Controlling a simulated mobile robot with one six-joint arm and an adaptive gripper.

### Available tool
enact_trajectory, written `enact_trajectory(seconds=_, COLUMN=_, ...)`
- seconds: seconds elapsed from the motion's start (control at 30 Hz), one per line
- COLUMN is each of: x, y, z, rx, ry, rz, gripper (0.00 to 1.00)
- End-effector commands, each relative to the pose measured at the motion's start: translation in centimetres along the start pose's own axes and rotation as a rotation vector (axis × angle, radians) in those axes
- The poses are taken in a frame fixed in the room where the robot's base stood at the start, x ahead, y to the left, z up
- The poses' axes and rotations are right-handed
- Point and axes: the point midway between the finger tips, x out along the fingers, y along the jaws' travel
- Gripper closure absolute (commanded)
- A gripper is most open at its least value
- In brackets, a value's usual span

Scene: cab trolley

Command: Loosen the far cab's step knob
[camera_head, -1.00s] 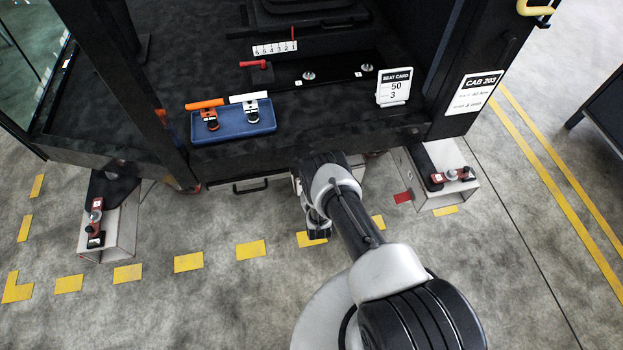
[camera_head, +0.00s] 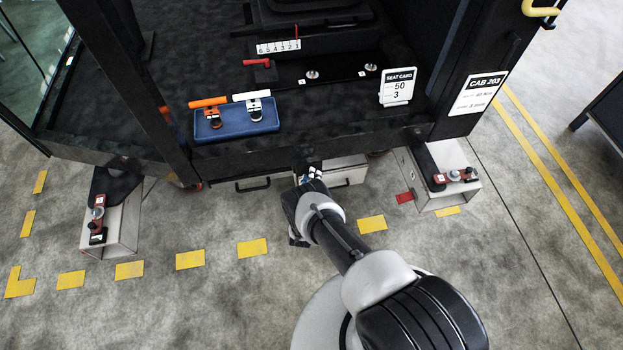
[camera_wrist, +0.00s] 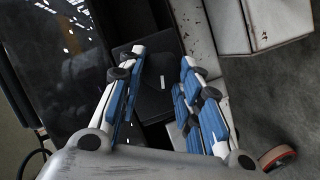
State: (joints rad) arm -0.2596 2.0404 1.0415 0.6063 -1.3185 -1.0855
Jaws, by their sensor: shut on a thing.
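My gripper (camera_head: 310,173) is at the cab's front lower edge, between two drawers. In the wrist view its blue-and-white fingers (camera_wrist: 160,62) stand apart on either side of a dark block (camera_wrist: 158,84) and are shut on it. The head view mostly hides that block. The cab (camera_head: 350,140) carries a sign (camera_head: 478,92) reading CAB 203. A red-and-black fitting with a grey knob (camera_head: 455,177) sits on the right white box. A similar one (camera_head: 97,220) sits on the left white box. I cannot tell which knob is the step knob.
A blue tray (camera_head: 235,132) holds an orange-handled and a white-handled tool. A seat card (camera_head: 398,87) reads 50 and 3. A red lever (camera_head: 257,62) is by a numbered scale. Drawers (camera_head: 345,172) flank my gripper.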

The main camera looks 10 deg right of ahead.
Motion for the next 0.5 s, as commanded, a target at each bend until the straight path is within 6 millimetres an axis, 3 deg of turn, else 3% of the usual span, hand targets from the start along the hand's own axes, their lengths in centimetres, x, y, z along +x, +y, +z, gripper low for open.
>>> enact_trajectory(seconds=0.5, x=0.00, y=-0.05, z=0.00, rx=-0.039, ry=0.001, rz=0.016, gripper=0.92)
